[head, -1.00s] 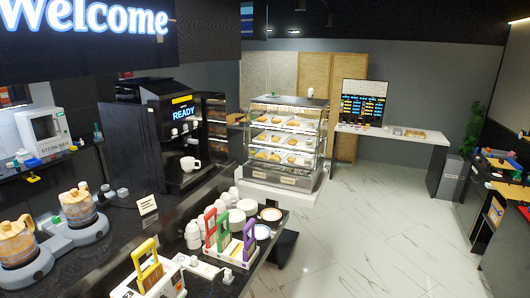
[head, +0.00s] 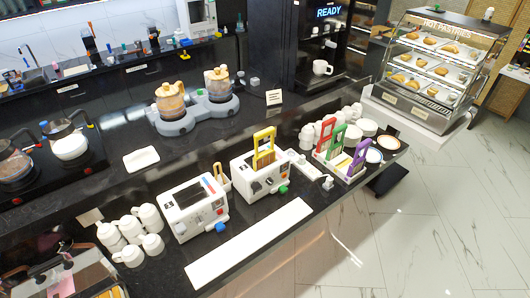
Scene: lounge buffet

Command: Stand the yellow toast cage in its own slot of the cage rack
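The yellow toast cage (head: 264,139) stands upright in the top of the right-hand white toaster (head: 262,180), its handle sticking up. The cage rack (head: 347,177) is a white holder to the right of that toaster, near the counter's front edge. A red cage (head: 325,133), a green cage (head: 336,141) and a purple cage (head: 359,156) stand in it with handles up. The rack's slots are partly hidden by the cages, and I cannot tell which are empty. Neither of my grippers is in view.
A second white toaster (head: 194,208) stands to the left, beside stacked white cups (head: 131,232). A long white strip (head: 248,244) lies along the counter's front edge. Plates (head: 388,142) and cups (head: 307,136) crowd around the rack. The tiled floor (head: 400,240) in front is clear.

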